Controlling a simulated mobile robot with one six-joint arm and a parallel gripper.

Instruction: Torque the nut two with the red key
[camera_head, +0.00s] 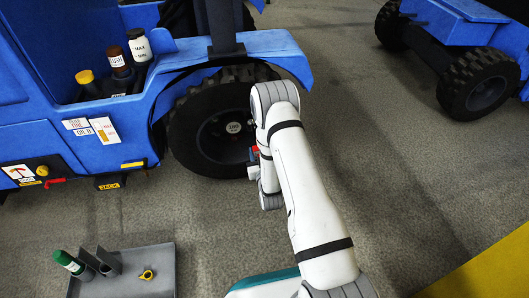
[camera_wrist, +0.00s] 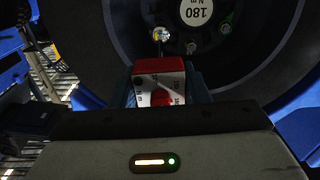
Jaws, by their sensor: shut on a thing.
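The red key (camera_wrist: 158,66) has a red body with a pale scale and a red pointer. My gripper (camera_wrist: 160,92) is shut on it in the wrist view. Its thin shaft points up at a shiny nut (camera_wrist: 162,34) on the wheel hub (camera_wrist: 200,38); I cannot tell if the tip is seated on it. Other nuts (camera_wrist: 191,47) show on the hub; no nut numbers are readable. In the head view, a bit of red shows beside the wheel hub (camera_head: 228,136), with my gripper mostly hidden by my arm.
A blue vehicle (camera_head: 100,130) carries several capped bottles (camera_head: 140,46) on a shelf. A grey tray (camera_head: 115,285) with a green-topped bottle (camera_head: 69,264) and a yellow ring (camera_head: 147,275) lies lower left. Another blue vehicle (camera_head: 455,25) stands upper right. Floor between the vehicles is clear.

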